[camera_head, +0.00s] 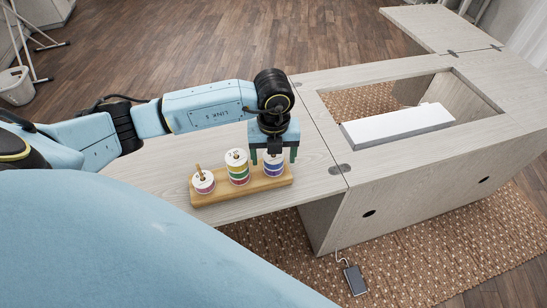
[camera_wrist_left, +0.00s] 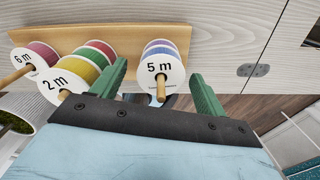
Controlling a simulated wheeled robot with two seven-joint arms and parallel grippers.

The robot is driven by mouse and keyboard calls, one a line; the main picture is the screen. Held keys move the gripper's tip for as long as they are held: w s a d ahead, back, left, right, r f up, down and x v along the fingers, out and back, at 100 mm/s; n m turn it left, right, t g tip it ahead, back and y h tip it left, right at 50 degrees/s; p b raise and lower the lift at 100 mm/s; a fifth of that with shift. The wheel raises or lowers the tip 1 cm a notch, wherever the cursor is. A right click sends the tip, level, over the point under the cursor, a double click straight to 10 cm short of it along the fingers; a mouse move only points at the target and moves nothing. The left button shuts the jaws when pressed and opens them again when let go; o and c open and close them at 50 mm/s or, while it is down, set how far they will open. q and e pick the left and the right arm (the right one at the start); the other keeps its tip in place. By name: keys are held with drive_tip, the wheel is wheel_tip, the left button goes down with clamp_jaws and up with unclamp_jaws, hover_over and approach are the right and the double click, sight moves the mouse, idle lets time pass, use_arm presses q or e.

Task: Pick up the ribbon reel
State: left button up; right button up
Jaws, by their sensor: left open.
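A wooden stand (camera_head: 240,190) on the light wood tabletop holds ribbon reels on three pegs. A pink reel (camera_head: 203,183) is on the left peg; it is marked 6 m in the left wrist view (camera_wrist_left: 36,60). A stack of red, green and yellow reels (camera_head: 238,170) is on the middle peg, its top marked 2 m. Blue and purple reels (camera_wrist_left: 160,66), marked 5 m on top, are on the right peg. My left gripper (camera_head: 273,156) is open above the right peg. In the left wrist view its fingers (camera_wrist_left: 158,80) lie on either side of that peg, holding nothing.
The sewing cabinet has a rectangular opening (camera_head: 380,92) with a white slab (camera_head: 398,124) in it. Hinges (camera_head: 339,169) join the side leaf to the cabinet. The leaf's front edge is close to the stand. A black pedal (camera_head: 355,279) lies on the rug.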

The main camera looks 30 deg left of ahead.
use_arm(q)
drive_tip(key=c, duration=1)
drive_tip(key=shift+r, duration=0.1)
drive_tip(key=shift+c, duration=0.2)
wheel_tip(320, 180, up, 10)
drive_tip(key=shift+p, duration=0.55)
